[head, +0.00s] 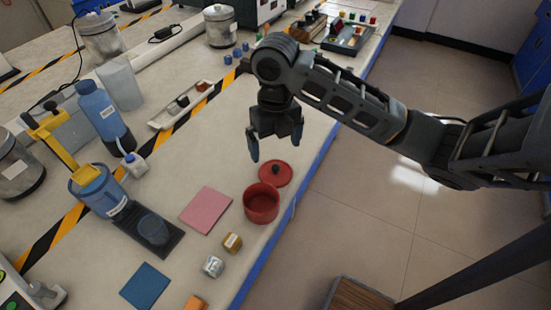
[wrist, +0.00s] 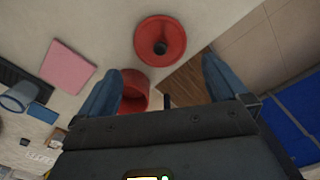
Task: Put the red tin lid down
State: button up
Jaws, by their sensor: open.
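The red tin lid (head: 284,173) lies on the bench, knob up, just behind the open red tin (head: 261,206). It shows in the wrist view as a red disc with a dark knob (wrist: 166,36), beyond my fingertips. The red tin also shows in the wrist view (wrist: 136,88), partly hidden by my gripper. My gripper (head: 273,150) is open and empty above the bench, behind the lid in the head view. In the wrist view its blue fingers (wrist: 160,78) are spread apart, with nothing between them touching either one.
A pink mat (head: 206,210) lies left of the tin. Small labelled blocks (head: 232,243) stand in front of it, and a blue mat (head: 146,286) lies front left. The bench's blue edge (head: 305,188) is close on the right. Bare bench lies left of my gripper.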

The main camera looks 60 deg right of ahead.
jog(key=shift+r, duration=2.05)
jog(key=w+a+r+m+t+y, duration=0.25)
jog(key=w+a+m+t, duration=0.2)
jog(key=a, duration=0.45)
jog(key=w+a+r+m+t+y, duration=0.25)
jog(key=w+a+m, duration=0.2)
jog(key=a, duration=0.55)
jog(key=w+a+r+m+t+y, duration=0.2)
jog(key=w+a+r+m+t, duration=0.25)
jog(key=a, duration=0.45)
jog(key=s+f+m+t+h, duration=0.2)
jog(key=s+f+m+h, duration=0.15)
jog(key=s+m, duration=0.4)
jog(key=s+f+m+t+h, duration=0.1)
jog(key=s+f+m+h, duration=0.1)
jog(key=s+f+m, duration=0.45)
jog(key=s+d+r+m, duration=0.1)
jog(key=s+d, duration=0.3)
jog(key=s, duration=0.7)
jog(key=s+d+r+m+h, duration=0.1)
jog(key=s+d, duration=0.4)
jog(key=s, duration=0.7)
jog(key=shift+s+r, duration=0.15)
jog(key=shift+r, duration=0.7)
